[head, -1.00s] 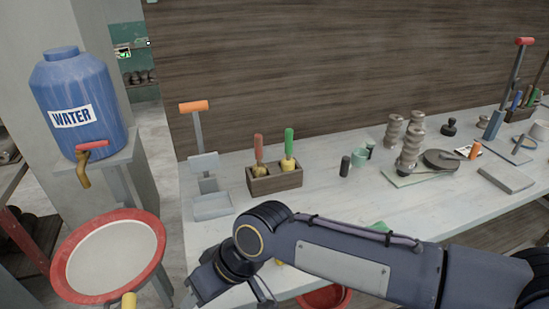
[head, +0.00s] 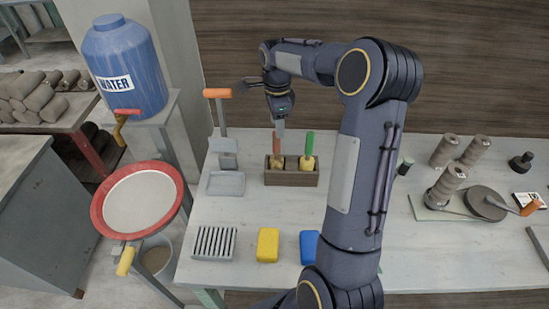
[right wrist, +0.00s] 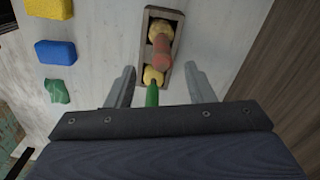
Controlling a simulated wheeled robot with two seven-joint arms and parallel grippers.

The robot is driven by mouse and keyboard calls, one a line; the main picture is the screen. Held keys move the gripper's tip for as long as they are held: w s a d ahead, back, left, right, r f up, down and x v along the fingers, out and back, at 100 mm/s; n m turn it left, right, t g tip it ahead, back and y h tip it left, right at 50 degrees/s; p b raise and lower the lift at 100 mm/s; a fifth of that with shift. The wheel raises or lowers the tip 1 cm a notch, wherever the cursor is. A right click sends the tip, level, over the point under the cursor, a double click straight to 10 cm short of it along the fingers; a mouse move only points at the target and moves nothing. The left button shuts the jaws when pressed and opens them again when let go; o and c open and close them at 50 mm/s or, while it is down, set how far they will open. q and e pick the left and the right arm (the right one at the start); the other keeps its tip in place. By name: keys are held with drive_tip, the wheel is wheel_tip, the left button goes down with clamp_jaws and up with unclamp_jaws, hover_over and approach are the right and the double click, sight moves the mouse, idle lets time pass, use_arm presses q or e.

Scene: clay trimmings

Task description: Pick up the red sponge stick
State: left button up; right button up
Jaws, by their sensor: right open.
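The red sponge stick stands in a small wooden holder (head: 290,179) on the table. In the head view its red handle (head: 276,146) shows just below my right gripper, partly covered. In the right wrist view the red handle (right wrist: 164,47) points toward the camera from a yellow sponge head, just beyond the fingertips. A green sponge stick (head: 308,146) stands in the same holder; its green handle (right wrist: 152,95) shows between the fingers in the wrist view. My right gripper (head: 280,127) is open and empty above the holder; its two fingers (right wrist: 160,74) are spread. My left gripper is not in view.
A yellow block (head: 268,245) and a blue block (head: 309,246) lie in front, beside a slotted grey dish (head: 214,243). An orange-handled stand (head: 222,125) is left of the holder. The wooden wall is behind.

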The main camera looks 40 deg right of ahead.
drive_tip(key=shift+a+f, duration=0.1)
drive_tip(key=shift+f, duration=0.45)
drive_tip(key=b, duration=0.4)
hover_over(277, 156)
drive_tip(key=w, duration=0.1)
drive_tip(key=f, duration=0.5)
drive_tip(key=shift+d+f, duration=0.1)
drive_tip(key=shift+d, duration=0.25)
clamp_jaws()
